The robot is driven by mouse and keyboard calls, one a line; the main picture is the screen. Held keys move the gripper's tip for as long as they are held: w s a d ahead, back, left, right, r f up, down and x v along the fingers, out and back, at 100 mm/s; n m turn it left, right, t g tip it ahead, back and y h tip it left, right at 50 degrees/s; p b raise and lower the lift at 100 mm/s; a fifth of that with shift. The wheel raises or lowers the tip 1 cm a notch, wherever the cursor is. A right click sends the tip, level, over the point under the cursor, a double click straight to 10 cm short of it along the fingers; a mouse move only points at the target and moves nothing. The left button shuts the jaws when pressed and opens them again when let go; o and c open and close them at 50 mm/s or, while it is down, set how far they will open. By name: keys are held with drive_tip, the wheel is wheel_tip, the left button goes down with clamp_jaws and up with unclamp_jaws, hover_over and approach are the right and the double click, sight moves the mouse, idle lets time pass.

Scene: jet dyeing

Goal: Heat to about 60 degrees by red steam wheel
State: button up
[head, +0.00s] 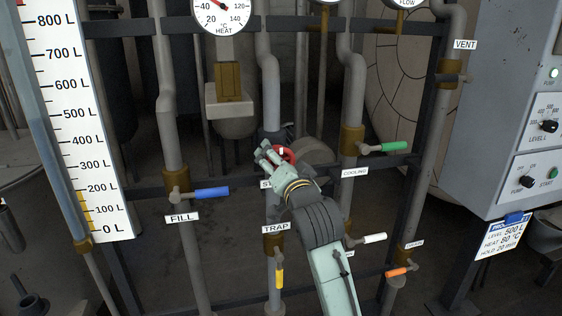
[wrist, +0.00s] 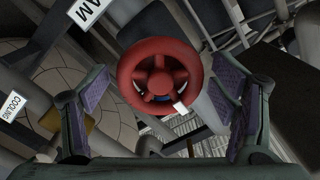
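The red steam wheel (wrist: 158,72) fills the upper middle of the wrist view, with a white mark on its rim. In the head view the wheel (head: 287,153) is partly hidden behind my gripper (head: 268,155). In the wrist view my gripper (wrist: 158,110) is open, its two fingers wide apart to the left and right of the wheel. No finger visibly touches the rim. The round HEAT gauge (head: 222,12) is cut off by the top edge of the head view. Its red needle points up and left, above the 20 mark; I cannot read it exactly.
Nearby are the blue FILL handle (head: 211,194), green COOLING handle (head: 394,147), yellow TRAP handle (head: 279,278), a white handle (head: 374,238) and an orange handle (head: 396,272). A level scale (head: 75,120) stands left. A control box (head: 510,100) and instruction card (head: 503,236) are right.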

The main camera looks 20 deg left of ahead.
drive_tip(key=c, duration=1.1)
drive_tip(key=shift+o, duration=0.2)
drive_tip(key=shift+n, duration=0.3)
drive_tip(key=n+b, duration=0.1)
drive_tip(key=n, duration=0.3)
drive_tip(key=shift+n, duration=0.3)
drive_tip(key=n+b, duration=0.1)
drive_tip(key=n, duration=0.3)
drive_tip(key=shift+n, duration=0.3)
drive_tip(key=o, duration=1.2)
drive_tip(key=shift+c, duration=0.2)
